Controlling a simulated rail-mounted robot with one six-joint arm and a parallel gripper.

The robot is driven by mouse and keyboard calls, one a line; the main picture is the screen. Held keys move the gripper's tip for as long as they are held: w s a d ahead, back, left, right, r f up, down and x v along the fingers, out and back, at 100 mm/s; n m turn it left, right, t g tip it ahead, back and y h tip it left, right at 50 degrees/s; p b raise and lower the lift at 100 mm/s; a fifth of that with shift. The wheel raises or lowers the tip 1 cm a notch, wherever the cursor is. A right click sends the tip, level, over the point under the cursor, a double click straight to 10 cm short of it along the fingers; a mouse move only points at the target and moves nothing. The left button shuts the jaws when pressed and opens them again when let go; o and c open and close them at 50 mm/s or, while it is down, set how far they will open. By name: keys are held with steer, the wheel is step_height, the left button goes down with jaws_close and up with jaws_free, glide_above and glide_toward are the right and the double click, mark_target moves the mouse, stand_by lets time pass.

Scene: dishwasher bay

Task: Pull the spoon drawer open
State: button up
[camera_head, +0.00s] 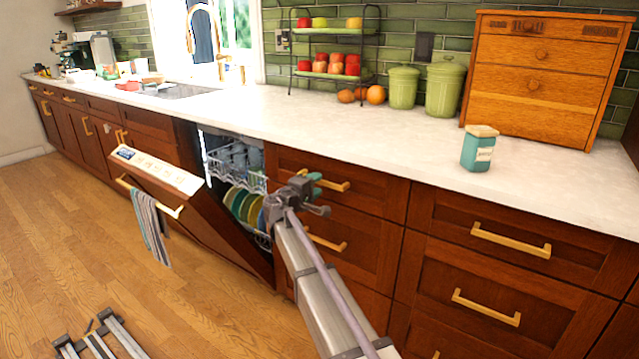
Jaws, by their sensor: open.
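A dark wood top drawer (385,195) sits just right of the dishwasher and is closed, with a brass bar handle (338,186). Another closed top drawer (580,258) is farther right, with its own brass handle (510,241). No label shows which one is the spoon drawer. My gripper (322,194) is open, with nothing seen between its fingers. It is in front of the left drawer and overlaps the left end of its handle in the head view. I cannot tell whether it touches the handle.
The dishwasher door (200,220) hangs partly open at left, with a striped towel (150,228) on its handle. Dish racks (240,165) show inside. A teal jar (479,150) stands on the white counter (410,140). Open wood floor (60,230) lies at left.

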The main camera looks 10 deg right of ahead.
steer(key=x, duration=0.2)
steer(key=shift+w+d, duration=0.25)
jaws_close()
stand_by(0.3)
